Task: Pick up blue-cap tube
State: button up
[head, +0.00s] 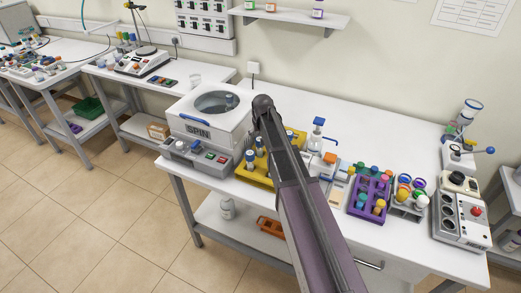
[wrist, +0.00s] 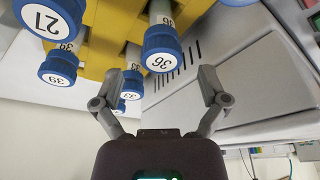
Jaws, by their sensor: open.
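Several blue-cap tubes stand in a yellow rack (head: 258,178) on the white bench, just left of my arm in the head view. In the wrist view the yellow rack (wrist: 102,35) and tubes appear upside down. Cap 36 (wrist: 162,48) is closest to the space between my fingers. My arm hides the gripper and part of the rack in the head view.
A white centrifuge (head: 208,118) stands left of the rack, with a grey control box (head: 195,155) in front. Right of my arm are a pump bottle (head: 316,138), a purple rack (head: 368,195) of coloured-cap tubes and a grey device (head: 460,215). The bench's back strip is clear.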

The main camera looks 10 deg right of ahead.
aim_at(260, 150)
jog(key=shift+b+x, duration=2.3)
jog(key=shift+x, duration=0.15)
jog(key=shift+s+a, duration=0.1)
jog(key=c, duration=1.2)
